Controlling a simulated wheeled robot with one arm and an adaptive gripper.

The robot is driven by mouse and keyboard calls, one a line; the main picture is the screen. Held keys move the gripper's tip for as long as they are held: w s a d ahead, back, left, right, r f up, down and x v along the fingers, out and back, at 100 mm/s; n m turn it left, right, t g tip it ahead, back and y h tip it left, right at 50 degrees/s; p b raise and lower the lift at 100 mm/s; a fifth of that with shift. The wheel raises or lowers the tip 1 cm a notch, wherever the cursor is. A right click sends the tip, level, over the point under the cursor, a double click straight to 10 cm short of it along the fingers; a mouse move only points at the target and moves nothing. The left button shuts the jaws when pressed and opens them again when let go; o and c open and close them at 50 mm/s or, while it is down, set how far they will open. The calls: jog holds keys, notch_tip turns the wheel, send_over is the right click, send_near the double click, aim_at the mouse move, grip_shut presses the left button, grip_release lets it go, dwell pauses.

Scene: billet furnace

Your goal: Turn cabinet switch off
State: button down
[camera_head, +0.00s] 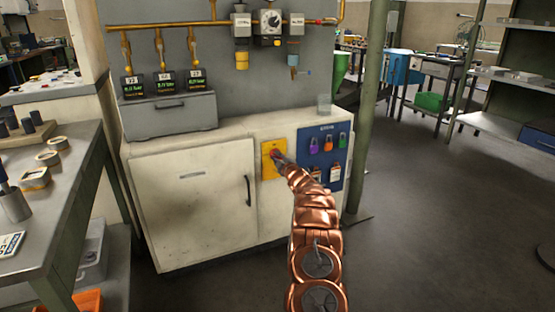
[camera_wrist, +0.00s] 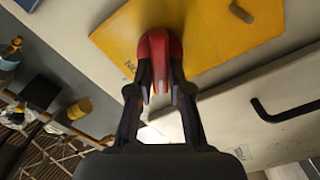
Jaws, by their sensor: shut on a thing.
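The cabinet switch has a yellow plate (camera_head: 268,165) on the front of the white cabinet (camera_head: 185,205), left of a blue panel. Its red knob (camera_wrist: 159,48) shows in the wrist view against the yellow plate (camera_wrist: 235,25). My gripper (camera_wrist: 160,82) has its two dark fingers on either side of the red knob and is shut on it. In the head view my gripper (camera_head: 277,157) reaches the switch from below right and covers most of the knob. The knob's exact angle is hard to tell.
A blue panel (camera_head: 335,178) with several coloured padlocks is just right of the switch. The cabinet's black door handle (camera_head: 248,190) is to its left. A green post (camera_head: 369,110) stands right of the cabinet. A workbench (camera_head: 75,165) is at left.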

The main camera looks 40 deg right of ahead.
jog(key=n, duration=0.6)
jog(key=shift+w+a+f, duration=0.1)
jog(key=shift+w+a, duration=0.1)
jog(key=shift+a, duration=0.05)
dwell(0.5)
jog(key=c, duration=1.3)
grip_release()
jog(key=shift+o, duration=1.1)
jog(key=shift+s+d+f, duration=0.1)
jog(key=shift+s, duration=0.1)
jog(key=shift+v, duration=0.75)
jog(key=v, duration=1)
jog(key=shift+s, duration=0.15)
